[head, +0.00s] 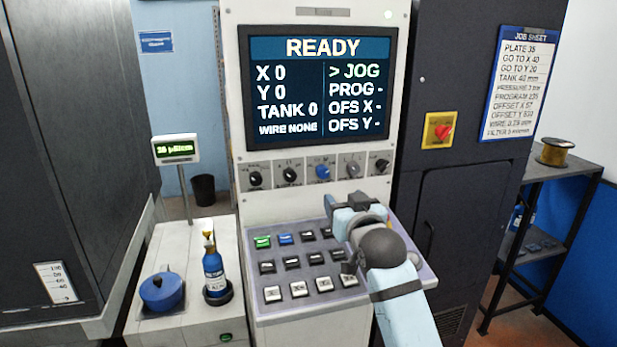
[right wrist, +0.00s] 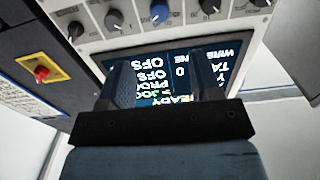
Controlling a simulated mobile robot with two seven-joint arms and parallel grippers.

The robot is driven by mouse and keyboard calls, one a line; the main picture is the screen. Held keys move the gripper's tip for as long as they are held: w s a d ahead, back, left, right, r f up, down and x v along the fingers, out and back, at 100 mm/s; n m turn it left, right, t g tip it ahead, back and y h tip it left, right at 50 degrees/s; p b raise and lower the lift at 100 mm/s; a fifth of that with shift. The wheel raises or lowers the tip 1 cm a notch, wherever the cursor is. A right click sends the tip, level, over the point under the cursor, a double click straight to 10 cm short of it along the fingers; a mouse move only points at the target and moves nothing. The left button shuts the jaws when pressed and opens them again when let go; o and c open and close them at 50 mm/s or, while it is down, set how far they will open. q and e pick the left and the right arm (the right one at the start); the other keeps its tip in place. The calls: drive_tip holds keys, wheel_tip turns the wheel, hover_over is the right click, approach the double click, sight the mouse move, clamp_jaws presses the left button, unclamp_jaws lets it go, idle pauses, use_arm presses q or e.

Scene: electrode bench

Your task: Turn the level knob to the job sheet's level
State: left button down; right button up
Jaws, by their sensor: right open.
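A row of small knobs sits under the screen: a blue knob (head: 322,172) in the middle, black and grey knobs beside it. The labels are too small to tell which is the level knob. The blue knob also shows at the top of the right wrist view (right wrist: 158,12). The job sheet (head: 515,85) at the upper right reads TANK 40 mm. The screen (head: 318,88) reads READY and TANK 0. My right gripper (head: 348,203) is open and empty, above the button panel and just below the knob row, touching no knob. My left gripper is out of view.
The sloped button panel (head: 262,303) lies below my right gripper. A red switch on a yellow plate (head: 440,130) is to the right. A blue bottle (head: 213,272), a blue round pot (head: 161,291) and a green-lit meter (head: 176,149) stand at the left. A scale plate (head: 55,283) is at far left.

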sight(324, 174)
drive_tip(key=p+x, duration=0.1)
drive_tip(key=x, duration=1.1)
drive_tip(key=shift+w, duration=0.35)
drive_tip(key=shift+w+a, duration=0.2)
drive_tip(key=shift+w, duration=0.2)
drive_tip(key=shift+p, duration=0.3)
drive_tip(key=c, duration=0.9)
